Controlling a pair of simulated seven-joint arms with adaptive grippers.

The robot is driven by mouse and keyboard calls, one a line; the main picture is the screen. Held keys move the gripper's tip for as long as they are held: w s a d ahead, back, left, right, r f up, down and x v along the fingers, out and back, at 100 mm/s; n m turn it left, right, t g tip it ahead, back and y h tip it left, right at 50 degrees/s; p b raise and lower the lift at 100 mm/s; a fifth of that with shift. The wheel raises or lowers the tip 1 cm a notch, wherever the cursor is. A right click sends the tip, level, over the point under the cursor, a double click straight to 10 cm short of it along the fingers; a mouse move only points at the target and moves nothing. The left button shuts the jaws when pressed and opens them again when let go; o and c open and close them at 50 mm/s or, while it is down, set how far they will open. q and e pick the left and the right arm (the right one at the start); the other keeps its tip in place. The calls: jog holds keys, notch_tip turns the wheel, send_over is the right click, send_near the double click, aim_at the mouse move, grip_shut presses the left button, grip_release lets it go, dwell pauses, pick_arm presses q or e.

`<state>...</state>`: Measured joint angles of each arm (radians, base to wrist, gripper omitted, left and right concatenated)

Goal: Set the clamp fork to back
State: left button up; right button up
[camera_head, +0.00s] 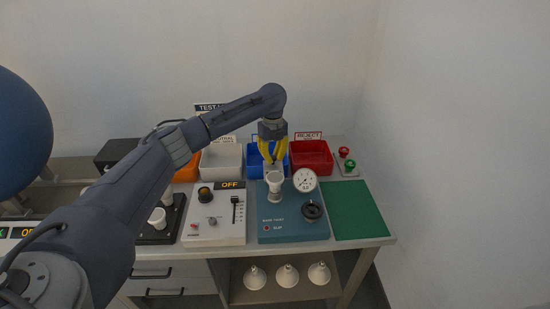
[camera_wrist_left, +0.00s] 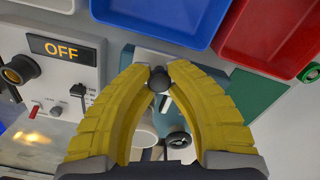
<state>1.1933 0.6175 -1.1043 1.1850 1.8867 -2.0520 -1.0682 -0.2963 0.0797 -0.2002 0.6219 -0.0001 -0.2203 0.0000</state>
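The teal base test unit (camera_head: 290,232) stands on the bench, with a white cup-shaped part (camera_head: 274,184) on its top, a round gauge and a black knob. My left gripper (camera_head: 273,158) with yellow fingers is over the back of this unit. In the left wrist view, the left fingertips (camera_wrist_left: 159,73) close in on both sides of a black ball knob (camera_wrist_left: 158,82), apparently touching it. The fork itself is mostly hidden behind the fingers, so its position is unclear. The white part shows partly between the fingers (camera_wrist_left: 145,132). My right gripper is out of view.
Behind the unit stand a white bin (camera_head: 221,160), a blue bin (camera_head: 254,164) and a red bin (camera_head: 311,158). A white control box (camera_head: 214,231) reading OFF is at left. A bare green mat (camera_head: 358,211) lies at right, below red and green buttons (camera_head: 347,160).

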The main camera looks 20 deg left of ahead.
pick_arm(q)
jog(key=o, duration=0.7)
jog(key=shift+w, duration=0.15)
jog(key=shift+o, duration=0.2)
notch_tip(320, 180, up, 12)
dwell(0.5)
